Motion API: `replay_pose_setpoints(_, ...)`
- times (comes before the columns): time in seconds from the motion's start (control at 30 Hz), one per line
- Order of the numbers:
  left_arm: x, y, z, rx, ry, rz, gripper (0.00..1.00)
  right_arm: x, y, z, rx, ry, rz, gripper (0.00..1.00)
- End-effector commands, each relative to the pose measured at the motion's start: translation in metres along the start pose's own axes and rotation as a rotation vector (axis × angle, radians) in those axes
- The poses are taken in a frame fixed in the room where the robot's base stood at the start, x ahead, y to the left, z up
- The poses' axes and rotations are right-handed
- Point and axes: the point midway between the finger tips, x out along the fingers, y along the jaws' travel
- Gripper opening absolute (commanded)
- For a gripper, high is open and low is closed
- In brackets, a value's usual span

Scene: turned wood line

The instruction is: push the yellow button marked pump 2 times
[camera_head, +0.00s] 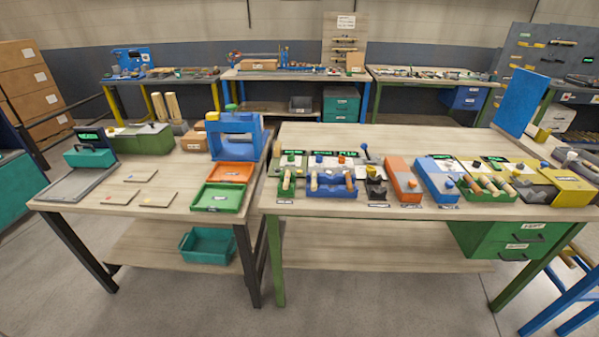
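Several small control devices with coloured knobs and buttons stand in a row on the right-hand workbench (330,211). A yellow box (572,187) with a small label sits at the row's right end. Dark panels with green displays (340,154) stand at the back of the row. The labels are too small to read, so I cannot tell which button is marked pump. Neither of my grippers is in view.
The left bench holds a blue press (235,137), a green tray (218,197), an orange tray (232,172) and several flat cards. A teal bin (207,245) sits on its lower shelf. A blue panel (522,102) stands at the right bench's back. Floor in front is clear.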

Motion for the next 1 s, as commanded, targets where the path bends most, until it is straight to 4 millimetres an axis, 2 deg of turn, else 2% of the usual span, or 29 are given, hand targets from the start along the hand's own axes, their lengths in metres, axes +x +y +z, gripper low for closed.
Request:
replay_pose_setpoints(0.03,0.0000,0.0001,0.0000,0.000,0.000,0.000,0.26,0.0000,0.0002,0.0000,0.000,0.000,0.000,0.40)
replay_pose_setpoints(0.23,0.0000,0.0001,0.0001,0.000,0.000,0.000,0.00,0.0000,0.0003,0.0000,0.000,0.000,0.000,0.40)
replay_pose_setpoints(1.0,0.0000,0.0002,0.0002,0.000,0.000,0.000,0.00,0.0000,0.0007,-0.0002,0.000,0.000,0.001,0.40)
